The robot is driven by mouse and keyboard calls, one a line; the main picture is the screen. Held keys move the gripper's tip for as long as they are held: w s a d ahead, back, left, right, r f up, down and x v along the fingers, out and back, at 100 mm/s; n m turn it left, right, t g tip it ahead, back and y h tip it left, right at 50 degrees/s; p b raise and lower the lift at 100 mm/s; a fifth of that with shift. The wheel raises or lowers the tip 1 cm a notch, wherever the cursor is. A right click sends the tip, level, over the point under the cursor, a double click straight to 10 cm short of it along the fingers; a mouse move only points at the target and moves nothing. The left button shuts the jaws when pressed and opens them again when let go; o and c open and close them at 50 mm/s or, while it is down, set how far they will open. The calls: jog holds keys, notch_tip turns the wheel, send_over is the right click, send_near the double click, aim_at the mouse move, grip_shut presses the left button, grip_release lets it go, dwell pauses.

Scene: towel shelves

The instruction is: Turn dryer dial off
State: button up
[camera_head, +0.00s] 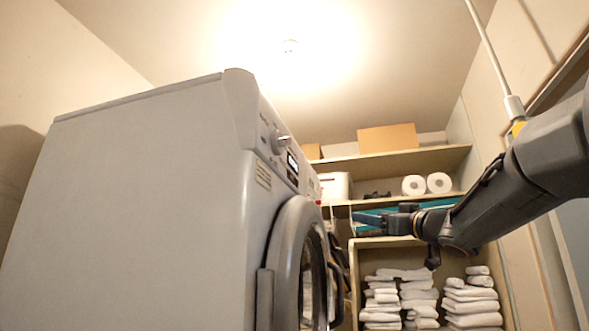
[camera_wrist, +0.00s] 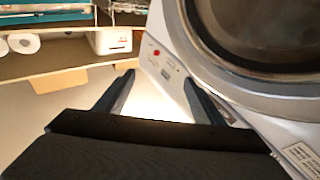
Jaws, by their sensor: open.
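The dryer (camera_head: 150,190) is a large light-grey machine filling the left of the head view. Its dial (camera_head: 280,143) is a round knob on the sloped control panel, beside a dark display (camera_head: 293,162). The round door (camera_head: 300,260) is below the panel. My gripper (camera_head: 365,218) is to the right of the panel, apart from the dial, pointing left. In the wrist view my gripper (camera_wrist: 158,92) has its two fingers spread with nothing between them. The panel (camera_wrist: 165,70) shows partly beyond the fingers, with a red mark on it. I cannot make out the dial there.
Shelves (camera_head: 400,163) at the back hold paper rolls (camera_head: 426,184), a cardboard box (camera_head: 388,138) and a white box (camera_head: 335,186). Folded white towels (camera_head: 470,300) are stacked in the lower shelf. Free air lies between my gripper and the dryer front.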

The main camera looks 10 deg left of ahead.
jog(key=s+a+r+n+g+y, duration=0.75)
jog(key=s+r+n, duration=0.2)
jog(key=r, duration=0.25)
jog(key=n+g+h+p, duration=0.1)
jog(key=n+g+h, duration=0.25)
jog(key=g, duration=0.45)
send_near(289, 142)
jog(key=a, duration=0.1)
jog(key=shift+n+y, duration=0.4)
jog(key=a+p, duration=0.1)
jog(key=a, duration=0.5)
jog(key=shift+w+a+f+p, duration=0.15)
jog(key=shift+f+p, duration=0.05)
jog(key=shift+p, duration=0.2)
jog(key=shift+w+a, duration=0.1)
jog(key=shift+a, duration=0.65)
jog(key=shift+f, duration=0.1)
jog(key=shift+c, duration=0.3)
jog(key=c, duration=0.9)
jog(key=shift+o, duration=0.2)
